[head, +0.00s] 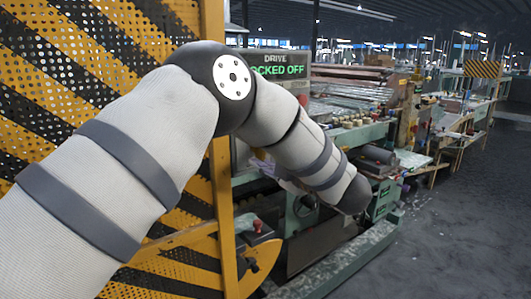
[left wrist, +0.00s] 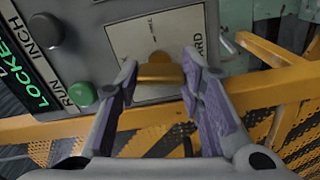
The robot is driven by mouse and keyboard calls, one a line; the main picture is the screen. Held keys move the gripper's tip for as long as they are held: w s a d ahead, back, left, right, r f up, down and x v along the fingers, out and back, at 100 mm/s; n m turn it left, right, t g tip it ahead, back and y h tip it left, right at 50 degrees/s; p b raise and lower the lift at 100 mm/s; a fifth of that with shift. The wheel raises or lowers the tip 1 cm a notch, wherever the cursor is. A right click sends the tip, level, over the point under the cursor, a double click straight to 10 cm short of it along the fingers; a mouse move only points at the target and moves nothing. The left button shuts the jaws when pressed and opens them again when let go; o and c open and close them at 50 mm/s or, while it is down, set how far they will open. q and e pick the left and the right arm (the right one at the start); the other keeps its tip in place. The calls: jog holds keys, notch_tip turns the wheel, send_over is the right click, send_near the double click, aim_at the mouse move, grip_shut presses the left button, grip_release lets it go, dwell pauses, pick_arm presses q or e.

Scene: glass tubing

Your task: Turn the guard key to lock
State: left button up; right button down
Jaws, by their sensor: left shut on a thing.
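The brass guard key (left wrist: 158,74) sits on a pale square plate (left wrist: 150,36) on the grey control panel, in the left wrist view. Its bar lies roughly level across the picture. In the head view my left arm reaches across, and the key is hidden. A sign (head: 283,70) there reads "DRIVE" above green letters "OCKED OFF", its left part covered by my arm. My right gripper is not in view.
A green button (left wrist: 82,94) by "RUN" and a dark button (left wrist: 45,30) by "INCH" are left of the key. A yellow guard frame (left wrist: 275,92) runs below and right. A striped perforated guard (head: 60,35) stands at left; floor (head: 455,220) is clear at right.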

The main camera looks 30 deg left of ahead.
pick_arm(q)
jog(key=shift+n, duration=1.1)
jog(key=o, duration=1.2)
jog(key=shift+c, duration=0.2)
jog(key=shift+d, duration=0.1)
jog(key=v, duration=1.2)
